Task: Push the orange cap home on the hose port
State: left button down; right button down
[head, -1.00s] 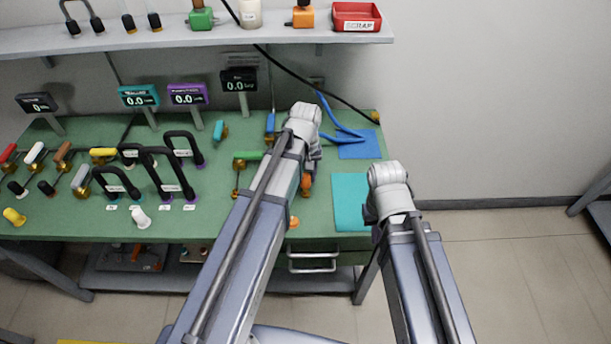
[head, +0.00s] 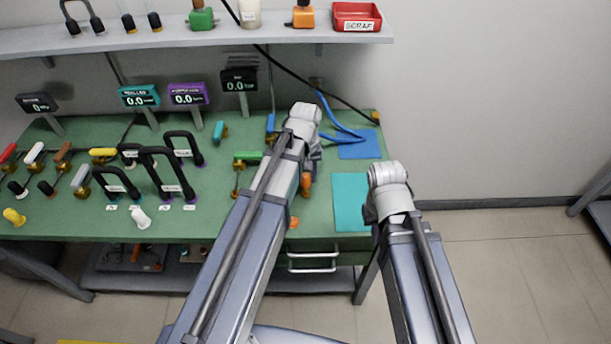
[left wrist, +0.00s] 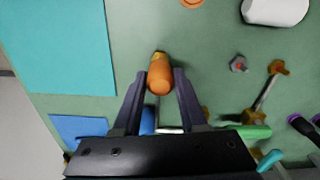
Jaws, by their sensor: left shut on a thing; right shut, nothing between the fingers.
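The orange cap (left wrist: 160,78) sits between the two dark fingers of my left gripper (left wrist: 161,76) in the left wrist view, and the fingers are shut on it. A small brass-coloured piece (left wrist: 160,55) shows at the cap's far end; I cannot tell how far the cap sits on it. In the head view the orange cap (head: 306,184) shows just right of my left forearm, near the bench front, and my left gripper (head: 309,168) is mostly hidden by its own arm. My right gripper (head: 371,213) is shut and empty beside the teal mat, its fingers mostly hidden.
A teal mat (head: 350,195) and a blue mat (head: 358,148) lie at the bench's right. A green-handled valve (head: 247,156) stands left of my left arm. Another orange piece (head: 293,222) lies near the front edge. Black hose loops (head: 160,155) and gauges (head: 188,96) fill the left.

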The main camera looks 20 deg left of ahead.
aim_at(306, 183)
pick_arm(q)
jog(key=shift+f+b, duration=1.8)
jog(key=shift+b, duration=0.05)
jog(key=shift+c, duration=1.9)
grip_release()
jog(key=shift+r, duration=0.15)
notch_tip(306, 183, up, 8)
jog(key=p, duration=0.8)
jog(key=shift+f, duration=0.2)
